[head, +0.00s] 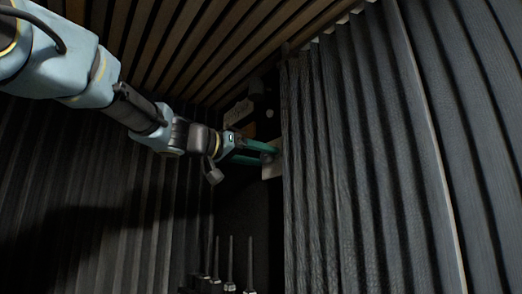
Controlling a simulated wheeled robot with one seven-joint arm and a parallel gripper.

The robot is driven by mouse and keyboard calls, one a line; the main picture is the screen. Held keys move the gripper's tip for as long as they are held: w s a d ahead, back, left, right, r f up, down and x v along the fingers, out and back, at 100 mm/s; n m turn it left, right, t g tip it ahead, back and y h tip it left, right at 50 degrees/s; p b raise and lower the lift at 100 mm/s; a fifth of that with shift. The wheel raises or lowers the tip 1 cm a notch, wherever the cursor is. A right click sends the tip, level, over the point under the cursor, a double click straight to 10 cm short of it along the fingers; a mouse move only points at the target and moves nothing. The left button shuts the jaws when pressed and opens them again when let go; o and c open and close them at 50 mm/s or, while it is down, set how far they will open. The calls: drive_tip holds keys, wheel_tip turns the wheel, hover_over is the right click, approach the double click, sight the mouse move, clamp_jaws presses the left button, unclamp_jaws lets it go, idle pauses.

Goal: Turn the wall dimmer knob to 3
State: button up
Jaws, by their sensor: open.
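My gripper (269,153) is at the end of my arm, in the middle of the head view. Its green fingers are open and reach right, up to a small pale wall plate (271,171) beside the edge of the dark curtain. The dimmer knob itself is hidden or too small to make out, and the fingers cover part of the plate. I cannot tell whether the fingers touch anything, and no numbers on a dial can be read.
A dark grey pleated curtain (350,170) fills the right side, close to the gripper. A small box-like object (238,112) sits above the gripper. Several thin upright rods (230,262) stand below. Wooden slats (200,40) line the ceiling. Another dark curtain hangs at left.

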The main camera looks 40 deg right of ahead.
drive_tip(key=shift+d, duration=0.1)
drive_tip(key=shift+c, duration=0.4)
clamp_jaws()
